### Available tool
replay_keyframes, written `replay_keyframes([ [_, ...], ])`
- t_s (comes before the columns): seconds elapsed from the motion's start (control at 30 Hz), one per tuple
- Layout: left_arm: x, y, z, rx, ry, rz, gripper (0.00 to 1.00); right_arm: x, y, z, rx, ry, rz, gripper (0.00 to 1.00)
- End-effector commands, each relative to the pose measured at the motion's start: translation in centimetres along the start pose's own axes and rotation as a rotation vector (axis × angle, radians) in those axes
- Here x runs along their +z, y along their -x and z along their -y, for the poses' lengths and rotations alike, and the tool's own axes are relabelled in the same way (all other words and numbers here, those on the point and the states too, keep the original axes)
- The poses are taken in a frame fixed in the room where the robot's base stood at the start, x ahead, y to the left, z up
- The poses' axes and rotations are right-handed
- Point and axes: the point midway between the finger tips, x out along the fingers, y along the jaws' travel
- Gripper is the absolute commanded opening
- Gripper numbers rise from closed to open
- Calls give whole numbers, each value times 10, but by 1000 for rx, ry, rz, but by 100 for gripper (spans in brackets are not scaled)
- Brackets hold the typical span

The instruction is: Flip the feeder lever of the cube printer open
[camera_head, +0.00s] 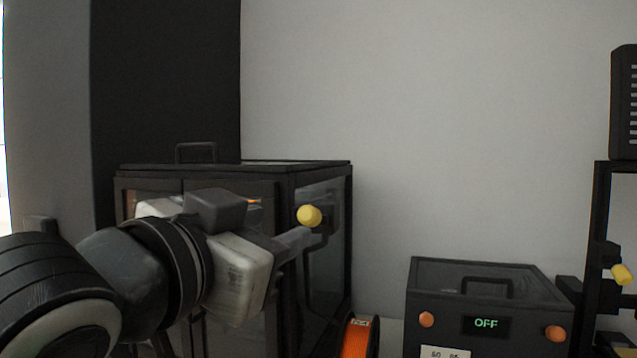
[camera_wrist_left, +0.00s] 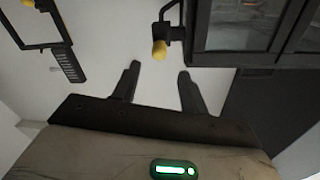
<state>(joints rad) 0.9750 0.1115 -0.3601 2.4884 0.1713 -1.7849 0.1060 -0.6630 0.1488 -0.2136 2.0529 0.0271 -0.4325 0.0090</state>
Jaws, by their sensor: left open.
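The cube printer (camera_head: 330,180) is a black enclosed box with glass panels, left of the middle in the head view and upside down at the upper right of the left wrist view (camera_wrist_left: 292,58). Its feeder lever carries a yellow knob (camera_head: 309,215) on the printer's right side. The knob also shows in the left wrist view (camera_wrist_left: 160,51), on a short black arm. My left gripper (camera_head: 296,243) is beside the printer, near the lever. In the left wrist view, its fingers (camera_wrist_left: 158,70) are apart and empty, with the knob appearing just beyond the gap. Contact is not visible. My right gripper is not in view.
A dark box with an OFF display (camera_head: 490,290) and an orange spool (camera_head: 357,338) stand right of the printer. A black open frame (camera_head: 602,205) at far right carries another yellow knob (camera_head: 622,274). Grey wall stands behind. My left arm hides part of the printer's front.

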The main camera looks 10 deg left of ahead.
Motion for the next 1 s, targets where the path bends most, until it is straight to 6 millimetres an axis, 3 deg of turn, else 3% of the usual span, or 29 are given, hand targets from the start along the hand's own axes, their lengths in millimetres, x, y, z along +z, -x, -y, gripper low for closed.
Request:
replay_keyframes([
  [0.03,-7,-4,2,1,0,8,43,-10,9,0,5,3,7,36],
  [0.17,-6,-12,0,6,-4,7,43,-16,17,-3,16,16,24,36],
  [0.3,-6,-38,0,6,-3,9,43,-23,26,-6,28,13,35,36],
  [0.6,0,-82,-2,5,-4,0,43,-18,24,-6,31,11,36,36],
  [1.0,0,-91,-2,4,-3,-2,43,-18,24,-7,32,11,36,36],
])
